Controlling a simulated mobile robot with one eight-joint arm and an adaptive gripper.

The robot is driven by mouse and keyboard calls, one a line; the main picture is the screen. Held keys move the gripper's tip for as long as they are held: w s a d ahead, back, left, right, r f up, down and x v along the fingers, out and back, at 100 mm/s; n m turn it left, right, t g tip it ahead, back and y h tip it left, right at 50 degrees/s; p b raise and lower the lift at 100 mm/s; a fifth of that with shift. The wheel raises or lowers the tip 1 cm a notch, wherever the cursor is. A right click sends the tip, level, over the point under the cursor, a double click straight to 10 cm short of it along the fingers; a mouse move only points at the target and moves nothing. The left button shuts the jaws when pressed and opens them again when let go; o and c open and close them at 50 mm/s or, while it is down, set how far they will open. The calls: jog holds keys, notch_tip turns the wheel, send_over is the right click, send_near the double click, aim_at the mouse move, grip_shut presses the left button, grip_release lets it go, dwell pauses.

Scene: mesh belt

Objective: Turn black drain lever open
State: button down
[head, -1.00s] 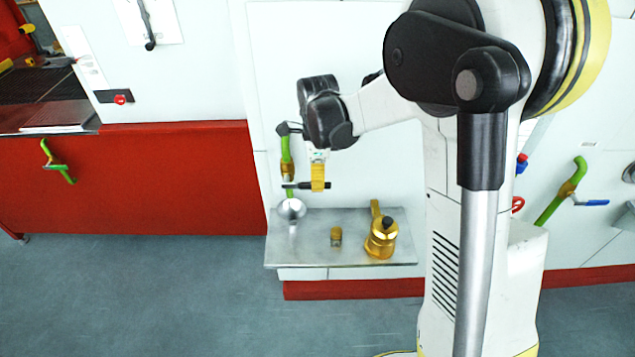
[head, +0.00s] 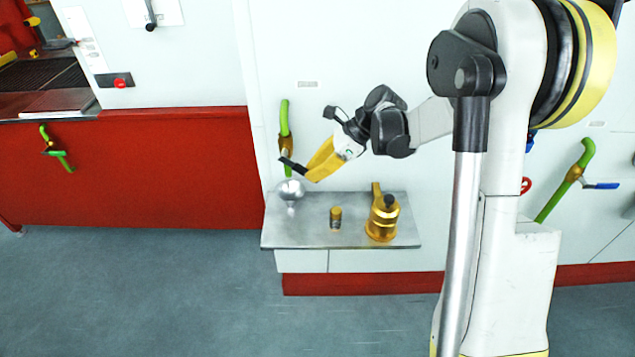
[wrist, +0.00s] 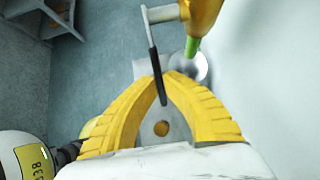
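The black drain lever (head: 292,164) sits at the brass valve (head: 285,142) on a green drain pipe (head: 285,112) above the metal shelf. It slants down to the right in the head view. In the wrist view the black lever (wrist: 154,70) hangs from a grey metal link and passes between my yellow fingertips. My gripper (head: 309,176) comes in from the right with its fingers slanting down to the left. In the wrist view the tips of my gripper (wrist: 160,80) converge closely on the lever, one each side. The fingers hide part of the lever's end in the head view.
A metal shelf (head: 345,238) below holds a silver funnel-like piece (head: 290,191), a small brass cylinder (head: 335,217) and a brass pot (head: 382,215). A blue-handled valve (head: 600,185) is at the right. Another green pipe (head: 58,155) is on the red panel at left.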

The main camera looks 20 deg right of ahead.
jog(key=shift+w+a+f+t+y+b, duration=0.1)
jog(key=shift+a+f+t+y+b, duration=0.1)
jog(key=shift+f+y+b, duration=0.35)
jog(key=shift+a+f+t+y+b, duration=0.15)
jog(key=shift+f+y+b, duration=0.25)
jog(key=shift+b, duration=0.2)
jog(key=shift+w+a+f+t+y+b, duration=0.25)
jog(key=shift+a+y+b, duration=0.3)
jog(key=shift+y+b, duration=0.55)
jog(key=shift+w+a+f+t+y+b, duration=0.1)
jog(key=shift+a+f+t+y+b, duration=0.2)
jog(key=shift+a+y+b, duration=0.8)
jog(key=shift+w+a+f+t+y+b, duration=0.1)
jog(key=shift+w+f+t+y+b, duration=0.3)
jog(key=shift+b, duration=1.3)
jog(key=shift+s+r, duration=0.2)
jog(key=c, duration=1.5)
grip_release()
jog(key=shift+c, duration=0.2)
